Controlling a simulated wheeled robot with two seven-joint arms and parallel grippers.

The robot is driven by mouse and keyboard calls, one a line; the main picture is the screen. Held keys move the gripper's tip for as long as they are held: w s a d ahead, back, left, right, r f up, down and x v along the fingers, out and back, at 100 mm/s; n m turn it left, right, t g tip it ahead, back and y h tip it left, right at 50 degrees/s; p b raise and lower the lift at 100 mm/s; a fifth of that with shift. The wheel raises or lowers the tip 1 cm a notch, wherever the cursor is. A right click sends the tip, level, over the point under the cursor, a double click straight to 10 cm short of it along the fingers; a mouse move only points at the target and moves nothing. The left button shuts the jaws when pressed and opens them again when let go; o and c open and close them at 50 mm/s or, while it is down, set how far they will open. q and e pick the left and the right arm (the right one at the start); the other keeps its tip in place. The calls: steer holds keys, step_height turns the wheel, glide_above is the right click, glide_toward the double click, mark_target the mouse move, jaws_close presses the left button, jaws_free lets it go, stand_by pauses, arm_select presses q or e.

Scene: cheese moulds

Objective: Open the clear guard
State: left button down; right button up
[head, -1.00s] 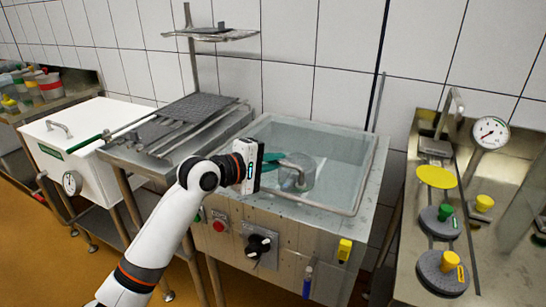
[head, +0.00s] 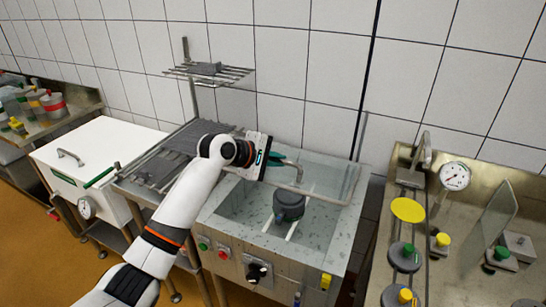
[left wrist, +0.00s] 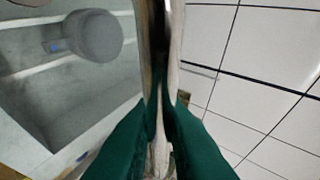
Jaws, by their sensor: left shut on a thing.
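The clear guard (head: 325,180) is a see-through panel with a metal rim bar (head: 318,197), over the back part of a steel basin (head: 225,205). It is swung up at a tilt, and the front of the basin is uncovered. My left gripper (head: 283,160) is shut on the bar; the left wrist view shows its green fingers (left wrist: 158,125) closed around the bar (left wrist: 158,60). A dark grey round mould (head: 288,207) stands on pale rails inside the basin and also shows in the left wrist view (left wrist: 92,35). My right gripper is not in view.
Left of the basin are a rack with grey mats (head: 165,140) and a white chest (head: 95,150). To the right, a steel bench (head: 450,250) holds a gauge (head: 454,176) and several weights.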

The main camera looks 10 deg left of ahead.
arm_select(q)
steer(key=w+d+r+g+y+p, duration=0.1)
steer(key=w+r+g+p, duration=0.1)
steer(key=w+r+p, duration=0.2)
steer(key=shift+w+d+r+n+p, duration=0.2)
steer(key=shift+w+r+n+p, duration=0.15)
steer(key=shift+r+p, duration=1.05)
